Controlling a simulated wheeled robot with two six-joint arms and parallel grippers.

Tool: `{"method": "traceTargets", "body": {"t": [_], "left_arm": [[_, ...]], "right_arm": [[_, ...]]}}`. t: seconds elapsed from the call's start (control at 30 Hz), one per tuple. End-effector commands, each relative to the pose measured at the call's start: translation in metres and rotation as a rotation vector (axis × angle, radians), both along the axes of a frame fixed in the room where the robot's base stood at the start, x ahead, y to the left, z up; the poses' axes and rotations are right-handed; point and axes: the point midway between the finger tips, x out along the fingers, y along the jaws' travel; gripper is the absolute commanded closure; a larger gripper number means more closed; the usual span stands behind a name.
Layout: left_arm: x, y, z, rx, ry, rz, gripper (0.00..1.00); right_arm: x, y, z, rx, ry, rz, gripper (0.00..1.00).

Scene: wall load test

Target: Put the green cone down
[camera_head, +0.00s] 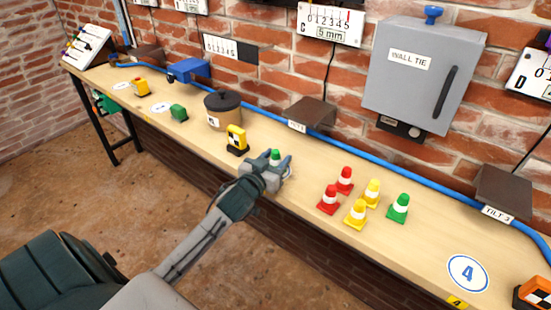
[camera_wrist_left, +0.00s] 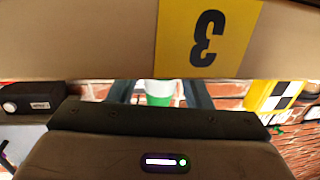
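A green cone (camera_head: 275,157) with a white band is between the fingers of my left gripper (camera_head: 277,163), near the bench's front edge. In the left wrist view the cone (camera_wrist_left: 159,92) shows upside down between the two dark fingers (camera_wrist_left: 159,95). The gripper looks shut on it. The bench edge (camera_wrist_left: 80,40) hides the cone's base there, so I cannot tell whether it touches the bench. A second green cone (camera_head: 398,208) stands upright on the bench to the right. My right gripper is not in view.
Red cones (camera_head: 343,180) and yellow cones (camera_head: 356,214) stand right of my gripper. A yellow and black block (camera_head: 236,140) and a lidded brown pot (camera_head: 222,110) are to its left. A brown bracket (camera_head: 311,112) is on the wall behind.

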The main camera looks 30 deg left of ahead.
Motion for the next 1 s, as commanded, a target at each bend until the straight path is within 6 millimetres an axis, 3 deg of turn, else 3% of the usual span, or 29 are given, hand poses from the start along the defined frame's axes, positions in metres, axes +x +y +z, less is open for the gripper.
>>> {"method": "traceTargets", "body": {"t": [0.4,0.5,0.8,1.0], "left_arm": [[-0.003,0.000,0.003,0.002,0.000,-0.001,0.51],[-0.017,-0.001,0.002,0.005,0.001,-0.001,0.51],[-0.079,-0.006,0.004,0.007,0.004,-0.002,0.51],[-0.107,-0.008,0.006,0.005,0.002,-0.001,0.51]], "right_arm": [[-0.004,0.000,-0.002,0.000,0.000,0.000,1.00],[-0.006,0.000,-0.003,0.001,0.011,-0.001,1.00],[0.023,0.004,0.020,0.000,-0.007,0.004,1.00],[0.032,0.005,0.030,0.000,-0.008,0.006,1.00]]}}
